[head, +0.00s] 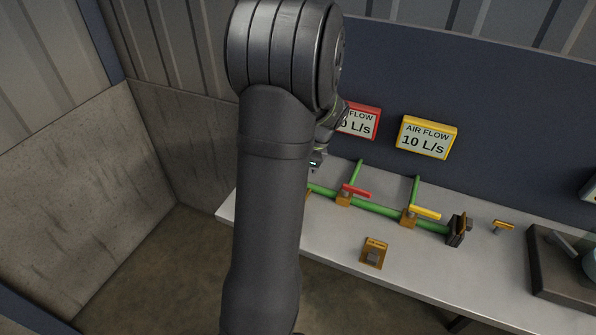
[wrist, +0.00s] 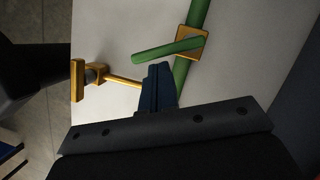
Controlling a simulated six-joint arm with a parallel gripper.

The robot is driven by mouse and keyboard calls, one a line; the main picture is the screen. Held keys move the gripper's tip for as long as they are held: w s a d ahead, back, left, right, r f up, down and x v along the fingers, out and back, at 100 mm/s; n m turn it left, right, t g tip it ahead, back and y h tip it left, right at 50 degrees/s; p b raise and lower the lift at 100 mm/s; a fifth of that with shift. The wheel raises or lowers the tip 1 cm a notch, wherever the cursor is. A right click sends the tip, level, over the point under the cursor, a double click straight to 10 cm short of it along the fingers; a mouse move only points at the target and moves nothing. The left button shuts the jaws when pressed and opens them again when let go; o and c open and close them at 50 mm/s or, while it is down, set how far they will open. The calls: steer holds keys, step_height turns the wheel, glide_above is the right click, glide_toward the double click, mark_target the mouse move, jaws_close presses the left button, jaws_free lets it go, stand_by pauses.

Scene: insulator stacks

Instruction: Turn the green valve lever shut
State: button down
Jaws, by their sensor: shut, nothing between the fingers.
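The green valve lever (wrist: 158,50) shows in the wrist view on a brass valve body (wrist: 200,47). The body sits on a green pipe (wrist: 199,12). The lever lies slantwise across the pipe, its free end pointing left. My gripper (wrist: 160,66) is shut and empty, its dark blue fingertips just below the lever in the picture. I cannot tell whether they touch it. In the head view my own arm hides the gripper and the green lever.
The green pipe run carries a red lever (head: 356,191) and a yellow lever (head: 425,212). A brass fitting (wrist: 97,73) lies left of my fingers. A brass block (head: 374,253) is near the edge of the grey bench (head: 335,238). Air flow signs (head: 427,137) stand behind.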

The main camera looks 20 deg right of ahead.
steer(key=shift+s+a+m+t, duration=0.1)
steer(key=shift+a+m+t, duration=0.25)
steer(key=shift+m, duration=0.45)
steer(key=shift+a+m+t+h, duration=0.45)
steer(key=shift+a+m, duration=0.15)
steer(key=shift+m, duration=0.7)
steer(key=shift+a, duration=0.35)
steer(key=s+d, duration=0.3)
steer(key=shift+d, duration=0.15)
steer(key=v, duration=0.9)
steer(key=shift+r, duration=0.45)
steer(key=shift+f, duration=0.15)
